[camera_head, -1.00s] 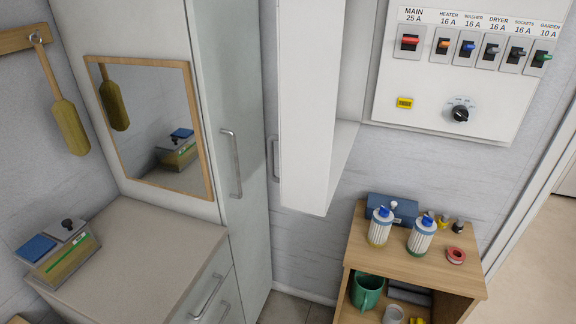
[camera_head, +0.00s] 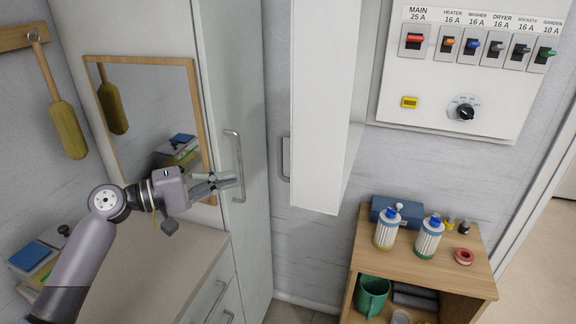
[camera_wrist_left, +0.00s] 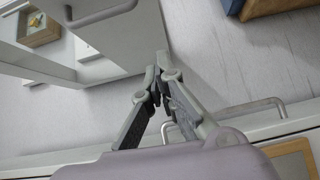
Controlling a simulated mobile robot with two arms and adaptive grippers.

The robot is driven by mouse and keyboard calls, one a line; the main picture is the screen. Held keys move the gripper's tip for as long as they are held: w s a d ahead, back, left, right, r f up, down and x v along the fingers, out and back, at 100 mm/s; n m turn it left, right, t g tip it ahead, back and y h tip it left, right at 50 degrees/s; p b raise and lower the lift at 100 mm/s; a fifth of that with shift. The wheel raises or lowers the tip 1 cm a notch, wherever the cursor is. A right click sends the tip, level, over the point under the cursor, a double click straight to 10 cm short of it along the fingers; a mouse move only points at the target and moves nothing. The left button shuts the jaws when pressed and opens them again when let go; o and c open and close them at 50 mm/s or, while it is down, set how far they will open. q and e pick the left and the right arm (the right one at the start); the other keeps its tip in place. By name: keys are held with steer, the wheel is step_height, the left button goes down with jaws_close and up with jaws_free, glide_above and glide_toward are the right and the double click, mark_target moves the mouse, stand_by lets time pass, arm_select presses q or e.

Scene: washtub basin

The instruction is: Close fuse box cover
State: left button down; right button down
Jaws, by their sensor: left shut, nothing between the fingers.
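The fuse box cover (camera_head: 322,110) is a tall white door standing wide open, swung out to the left of the fuse panel (camera_head: 437,95). Its grey handle (camera_head: 285,158) shows at its left side. The panel's row of coloured switches is exposed. In the left wrist view the white cover (camera_wrist_left: 125,35) and a grey handle (camera_wrist_left: 100,12) show beyond the fingers. My left gripper (camera_head: 227,181) is shut and empty, left of the cover and apart from it, in front of the tall cabinet. Its closed fingertips (camera_wrist_left: 158,72) show in the left wrist view. My right gripper is not in view.
The tall cabinet's handle (camera_head: 236,165) is close to my left gripper. A counter (camera_head: 185,255) stands below a wood-framed mirror (camera_head: 150,120). A wooden shelf (camera_head: 425,272) with bottles and tape stands below the panel. Free space lies between cabinet and cover.

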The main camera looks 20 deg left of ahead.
arm_select(q)
steer(key=w+d+r+p, duration=0.2)
steer(key=w+d+p, duration=0.4)
steer(key=d, duration=0.5)
steer(key=shift+d+h+p, duration=0.25)
steer(key=shift+h+p, duration=0.05)
